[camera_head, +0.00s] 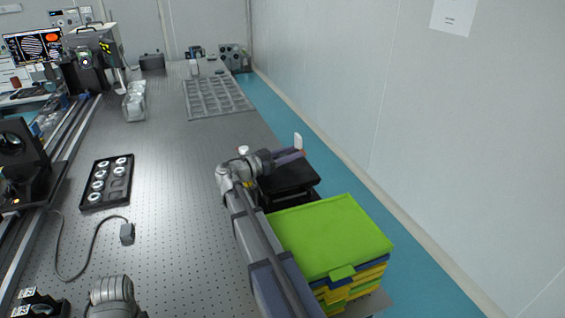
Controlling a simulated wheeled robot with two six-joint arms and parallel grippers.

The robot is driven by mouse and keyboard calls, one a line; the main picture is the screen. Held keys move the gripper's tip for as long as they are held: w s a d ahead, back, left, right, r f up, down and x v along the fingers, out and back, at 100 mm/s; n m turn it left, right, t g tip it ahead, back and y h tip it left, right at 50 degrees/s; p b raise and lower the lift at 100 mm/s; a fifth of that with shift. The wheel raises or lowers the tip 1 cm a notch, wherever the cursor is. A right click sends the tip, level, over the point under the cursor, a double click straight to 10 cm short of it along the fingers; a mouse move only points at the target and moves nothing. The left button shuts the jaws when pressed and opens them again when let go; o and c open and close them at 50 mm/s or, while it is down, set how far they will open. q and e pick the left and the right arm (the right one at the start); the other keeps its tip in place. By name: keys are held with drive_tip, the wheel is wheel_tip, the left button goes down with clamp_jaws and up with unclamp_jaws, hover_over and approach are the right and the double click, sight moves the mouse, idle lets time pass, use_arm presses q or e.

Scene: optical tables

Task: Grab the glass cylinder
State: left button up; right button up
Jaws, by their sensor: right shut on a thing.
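My right arm reaches up from the bottom centre and bends to the right at its wrist. My right gripper (292,154) is above the black box near the table's right edge. It is shut on a small whitish upright piece (298,141) at its tip, which looks like the glass cylinder, though it is too small to be sure. The fingers are partly hidden and hard to make out. A grey link of my left arm shows at the bottom left; its gripper is out of view.
A stack of green, yellow and blue trays (330,235) stands beside my right arm, with a black box (289,178) behind it. A black tray of round optics (107,181) and a cable lie on the perforated table (180,165). A grey compartment tray (218,97) lies farther back.

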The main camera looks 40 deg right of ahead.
sight(285, 154)
clamp_jaws()
use_arm(q)
drive_tip(key=shift+r, duration=0.25)
use_arm(e)
drive_tip(key=shift+a+r, duration=0.15)
drive_tip(key=shift+r, duration=0.05)
use_arm(q)
drive_tip(key=shift+r+p, duration=0.95)
drive_tip(key=shift+p, duration=0.25)
use_arm(e)
drive_tip(key=shift+w+a+r, duration=0.15)
drive_tip(key=shift+a+r, duration=0.75)
drive_tip(key=shift+r, duration=0.1)
use_arm(q)
drive_tip(key=shift+r+p, duration=2.8)
use_arm(e)
drive_tip(key=a+r, duration=0.5)
drive_tip(key=a, duration=0.7)
drive_tip(key=shift+w+r, duration=0.3)
drive_tip(key=shift+w, duration=0.15)
